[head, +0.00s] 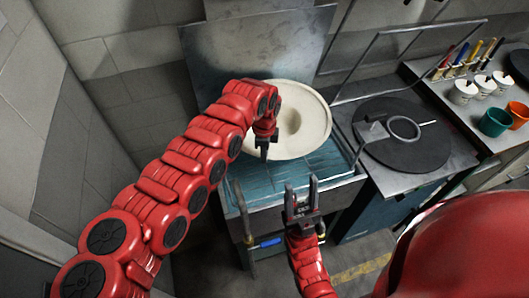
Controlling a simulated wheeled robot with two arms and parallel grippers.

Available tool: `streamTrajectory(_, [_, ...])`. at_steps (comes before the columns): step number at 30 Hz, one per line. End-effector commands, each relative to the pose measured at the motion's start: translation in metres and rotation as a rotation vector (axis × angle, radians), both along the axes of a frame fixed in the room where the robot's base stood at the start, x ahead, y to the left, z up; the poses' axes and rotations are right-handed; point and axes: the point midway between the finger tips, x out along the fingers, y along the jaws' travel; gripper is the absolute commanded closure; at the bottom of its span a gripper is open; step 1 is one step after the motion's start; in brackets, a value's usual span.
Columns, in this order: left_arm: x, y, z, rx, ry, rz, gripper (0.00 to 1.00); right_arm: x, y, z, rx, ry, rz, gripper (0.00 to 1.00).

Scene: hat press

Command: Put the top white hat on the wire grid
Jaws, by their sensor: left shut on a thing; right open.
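The white hat (307,103) is wide-brimmed and cream-white, with its hollow side facing up. It is over the blue-tinted basin of a metal sink-like unit (335,177). My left gripper (264,150) is at the hat's left brim and shut on it; the arm hides that part of the brim. My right gripper (301,197) is open and empty in front of the unit, below the hat in the picture.
A round dark plate (405,140) with a metal ring handle lies on the counter to the right. Further right, a bench holds white cups (464,91), a teal cup (494,121), an orange cup (517,114) and several coloured tools (468,57). A wall stands close on the left.

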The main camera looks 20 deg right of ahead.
Motion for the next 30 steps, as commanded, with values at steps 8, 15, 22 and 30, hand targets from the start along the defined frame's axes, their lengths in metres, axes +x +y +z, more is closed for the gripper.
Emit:
streamTrajectory(8, [0.0, 0.0, 0.001, 0.0, 0.0, 0.0, 1.0, 0.0, 0.0, 0.0, 0.0, 0.0, 0.0, 0.5])
streamTrajectory(15, [0.0, 0.0, -0.002, 0.0, 0.0, 0.0, 1.0, 0.0, 0.0, -0.002, 0.0, 0.0, 0.0, 0.5])
streamTrajectory(22, [0.0, 0.0, -0.005, 0.0, 0.0, 0.0, 1.0, 0.0, 0.0, -0.006, 0.0, 0.0, 0.0, 0.5])
streamTrajectory(30, [0.0, 0.0, -0.009, 0.0, 0.0, 0.0, 1.0, 0.0, 0.0, -0.01, 0.0, 0.0, 0.0, 0.5])
